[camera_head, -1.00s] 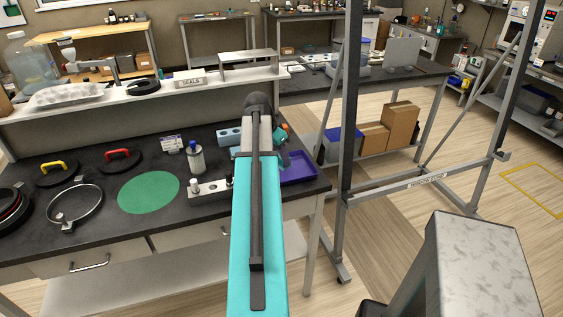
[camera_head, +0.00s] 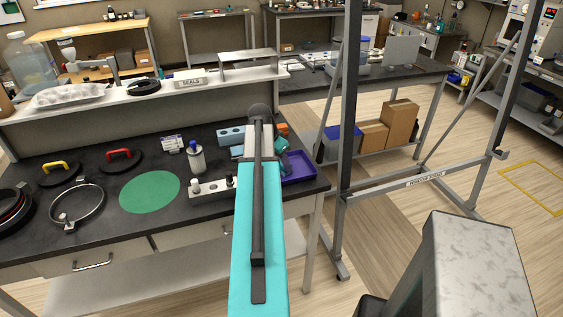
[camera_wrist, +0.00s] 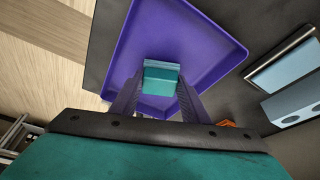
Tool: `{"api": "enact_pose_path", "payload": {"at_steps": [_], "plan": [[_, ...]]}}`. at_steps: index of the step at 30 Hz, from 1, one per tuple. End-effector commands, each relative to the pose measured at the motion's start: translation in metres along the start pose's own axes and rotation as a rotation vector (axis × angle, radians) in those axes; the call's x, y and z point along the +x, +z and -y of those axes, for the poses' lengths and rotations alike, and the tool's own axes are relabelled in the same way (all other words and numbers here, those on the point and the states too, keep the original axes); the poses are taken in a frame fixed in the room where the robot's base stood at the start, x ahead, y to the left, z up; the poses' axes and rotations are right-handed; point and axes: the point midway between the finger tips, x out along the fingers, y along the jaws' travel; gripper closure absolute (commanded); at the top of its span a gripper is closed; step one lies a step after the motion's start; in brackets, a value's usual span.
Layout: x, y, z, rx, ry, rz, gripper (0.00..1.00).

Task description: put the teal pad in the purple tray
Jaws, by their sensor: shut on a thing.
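The purple tray (camera_head: 313,173) lies at the right end of the dark bench, partly hidden by my arm in the head view. In the wrist view the tray (camera_wrist: 208,48) fills the upper middle, seen from above. My gripper (camera_wrist: 160,84) is over the tray. Its two dark fingers are shut on the teal pad (camera_wrist: 160,79), one finger on each side. I cannot tell how high the pad is above the tray floor. My arm hides much of the gripper in the head view.
A blue block with holes (camera_head: 230,135) stands beside my arm. A green round mat (camera_head: 149,192) lies further left. A grey metal frame (camera_head: 348,130) stands right of the bench.

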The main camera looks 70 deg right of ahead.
Motion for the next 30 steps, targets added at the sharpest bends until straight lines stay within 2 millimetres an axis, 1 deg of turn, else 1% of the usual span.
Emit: {"api": "enact_pose_path", "payload": {"at_steps": [2, 3, 5, 6, 14, 20, 26, 30], "plan": [[0.002, 0.001, 0.0, 0.0, 0.0, 0.0, 0.8], [0.001, 0.001, 0.0, 0.0, 0.0, 0.0, 0.52], [0.001, 0.001, 0.0, 0.0, 0.0, 0.0, 0.42], [0.001, 0.001, 0.0, 0.0, 0.0, 0.0, 0.4], [0.001, 0.001, 0.0, -0.001, 0.0, 0.0, 0.4], [-0.003, 0.0, 0.001, -0.001, -0.001, 0.0, 0.4], [-0.017, 0.0, 0.001, -0.001, -0.002, -0.001, 0.4], [-0.031, 0.001, 0.001, -0.001, -0.002, -0.001, 0.4]]}}
